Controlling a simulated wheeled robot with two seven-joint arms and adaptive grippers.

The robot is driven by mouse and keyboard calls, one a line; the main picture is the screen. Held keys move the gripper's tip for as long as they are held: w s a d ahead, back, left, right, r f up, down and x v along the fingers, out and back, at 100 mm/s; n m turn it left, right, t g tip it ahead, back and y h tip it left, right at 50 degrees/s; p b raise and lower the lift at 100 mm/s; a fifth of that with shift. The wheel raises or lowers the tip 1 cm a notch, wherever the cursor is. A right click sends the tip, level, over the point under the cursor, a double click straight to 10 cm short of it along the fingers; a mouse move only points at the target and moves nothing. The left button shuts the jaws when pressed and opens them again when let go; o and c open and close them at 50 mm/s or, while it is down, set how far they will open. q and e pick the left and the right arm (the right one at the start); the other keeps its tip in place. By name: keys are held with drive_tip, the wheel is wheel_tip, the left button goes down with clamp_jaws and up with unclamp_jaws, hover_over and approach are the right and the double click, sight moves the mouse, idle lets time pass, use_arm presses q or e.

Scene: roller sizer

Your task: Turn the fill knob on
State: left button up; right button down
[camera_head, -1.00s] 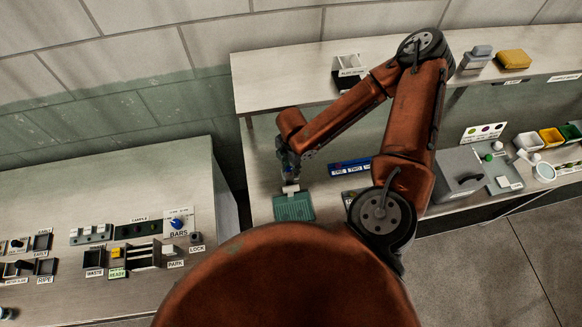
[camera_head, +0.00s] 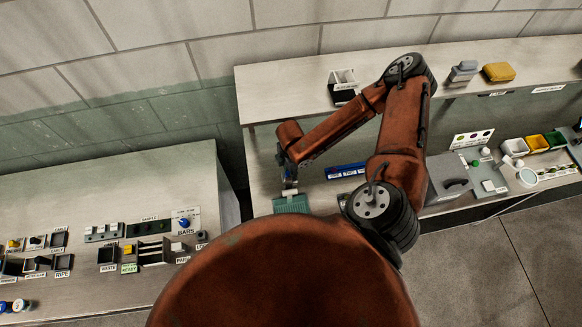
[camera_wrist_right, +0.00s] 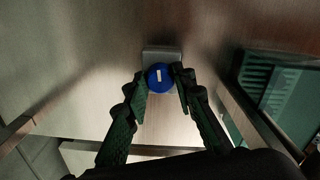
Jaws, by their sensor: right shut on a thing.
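A round blue knob (camera_wrist_right: 159,76) with a short white mark shows in the right wrist view, on a small grey block (camera_wrist_right: 162,53). No label is readable on it, so I cannot confirm it as the fill knob by name. The white mark stands nearly upright in that view. My right gripper (camera_wrist_right: 160,82) has its two dark fingers closed on the knob's sides. In the head view my right gripper (camera_head: 288,178) points down just behind a green ribbed tray (camera_head: 291,204), and the knob is mostly hidden there. My left gripper is not in view.
The green tray also shows right of the fingers in the wrist view (camera_wrist_right: 280,92). A blue labelled strip (camera_head: 346,170) and a grey box (camera_head: 446,180) are further right. A raised shelf (camera_head: 290,93) runs behind my arm. A separate bench (camera_head: 165,180) with controls stands left.

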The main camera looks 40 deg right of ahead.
drive_tip(key=shift+m+p, duration=0.9)
drive_tip(key=shift+m, duration=0.1)
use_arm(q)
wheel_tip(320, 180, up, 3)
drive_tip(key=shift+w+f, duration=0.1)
use_arm(e)
drive_tip(key=c, duration=1.6)
unclamp_jaws()
wheel_tip(320, 180, up, 12)
drive_tip(key=shift+s, duration=0.25)
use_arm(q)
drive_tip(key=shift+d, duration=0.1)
use_arm(e)
drive_tip(key=shift+a, duration=0.1)
